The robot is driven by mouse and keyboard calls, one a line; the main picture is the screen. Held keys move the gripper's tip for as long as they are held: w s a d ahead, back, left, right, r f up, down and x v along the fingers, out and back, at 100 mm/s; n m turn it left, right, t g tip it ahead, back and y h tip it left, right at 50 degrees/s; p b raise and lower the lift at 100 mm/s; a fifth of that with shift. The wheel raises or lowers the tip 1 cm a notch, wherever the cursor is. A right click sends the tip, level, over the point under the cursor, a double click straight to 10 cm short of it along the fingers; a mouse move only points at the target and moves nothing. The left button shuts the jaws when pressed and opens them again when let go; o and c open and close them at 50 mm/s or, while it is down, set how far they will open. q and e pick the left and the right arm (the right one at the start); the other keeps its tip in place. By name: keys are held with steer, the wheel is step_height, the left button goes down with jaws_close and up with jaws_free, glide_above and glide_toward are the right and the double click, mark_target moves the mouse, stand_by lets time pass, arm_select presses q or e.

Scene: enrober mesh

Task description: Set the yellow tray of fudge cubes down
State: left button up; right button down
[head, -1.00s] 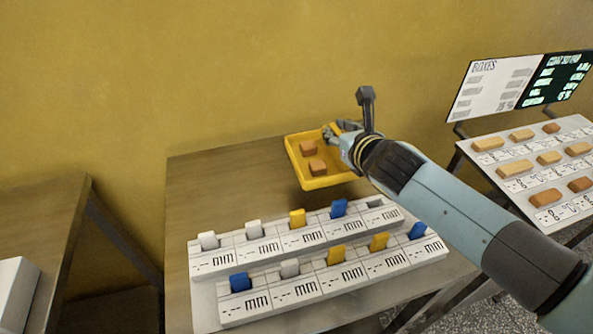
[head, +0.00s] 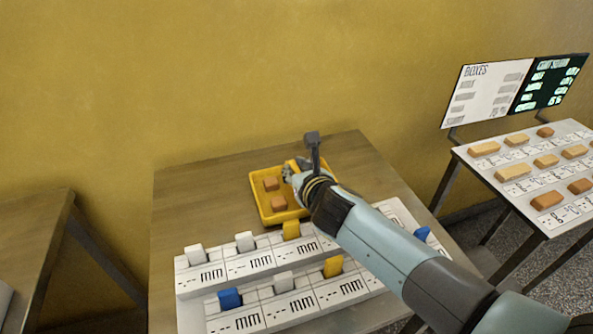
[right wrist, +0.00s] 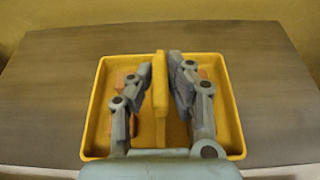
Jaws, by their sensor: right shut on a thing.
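The yellow tray (head: 262,212) holds brown fudge cubes; two show in the head view, one upper (head: 271,183) and one lower (head: 279,203). The tray is over the wooden table behind the white racks; I cannot tell whether it touches the tabletop. My right gripper (head: 291,170) is shut on the tray's upright yellow handle. In the right wrist view the fingers (right wrist: 160,85) close on the handle from both sides, and the tray (right wrist: 97,110) looks level. Cubes there are partly hidden behind the fingers. My left gripper is not in view.
The wooden table (head: 190,205) has bare room left of the tray. White racks (head: 200,276) with blue, white and yellow tabs stand at its front. At right, a stand (head: 560,195) holds brown blocks beneath a sign board (head: 485,90). Another table (head: 35,230) is at left.

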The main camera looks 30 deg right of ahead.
steer(key=shift+f, duration=0.1)
steer(key=c, duration=1.3)
jaws_free()
steer(key=shift+o, duration=0.2)
